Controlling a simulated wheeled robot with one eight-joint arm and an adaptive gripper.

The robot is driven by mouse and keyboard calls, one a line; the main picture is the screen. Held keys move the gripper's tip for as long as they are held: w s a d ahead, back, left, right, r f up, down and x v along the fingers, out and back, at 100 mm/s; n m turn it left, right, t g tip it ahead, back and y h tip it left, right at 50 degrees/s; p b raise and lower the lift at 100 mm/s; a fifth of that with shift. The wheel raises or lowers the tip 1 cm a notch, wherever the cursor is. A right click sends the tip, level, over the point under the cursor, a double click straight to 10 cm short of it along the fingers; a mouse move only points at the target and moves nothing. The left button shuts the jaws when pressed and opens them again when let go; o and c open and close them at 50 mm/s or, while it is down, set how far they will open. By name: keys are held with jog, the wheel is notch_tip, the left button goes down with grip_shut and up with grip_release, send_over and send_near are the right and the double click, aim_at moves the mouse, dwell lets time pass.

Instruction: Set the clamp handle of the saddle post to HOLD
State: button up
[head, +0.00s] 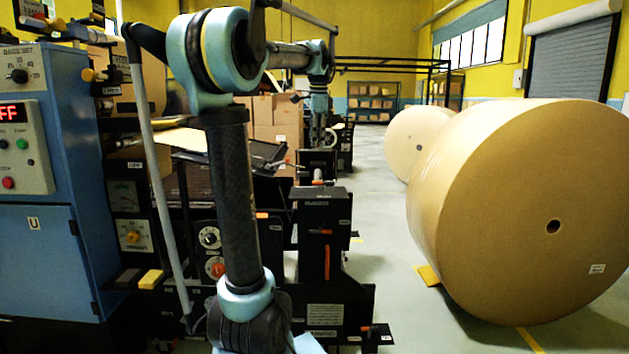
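A black upright post (311,218) with small white labels stands at the centre, and I take it for the saddle post. An orange bar (327,262) runs down its front, and a short orange piece (320,232) lies across it above. I cannot tell which part is the clamp handle, and the HOLD marking is too small to read. My arm reaches up in front, then back, and its wrist points down behind the post. My gripper (318,138) appears small at the wrist's lower end, above the dark machinery. Its fingers are too small and dark to tell open from shut.
A blue control cabinet (40,240) with a red display stands at the left. A large kraft roll (500,200) rests on the floor at the right, with another roll (412,135) behind it. Open floor (375,225) lies between the post and the rolls.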

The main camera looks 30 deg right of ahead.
aim_at(323, 186)
jog(key=w+f, duration=0.1)
jog(key=f, duration=0.4)
jog(key=w+d+f, duration=0.1)
jog(key=f, duration=1)
jog(key=shift+w+d, duration=0.3)
jog(key=shift+w, duration=0.1)
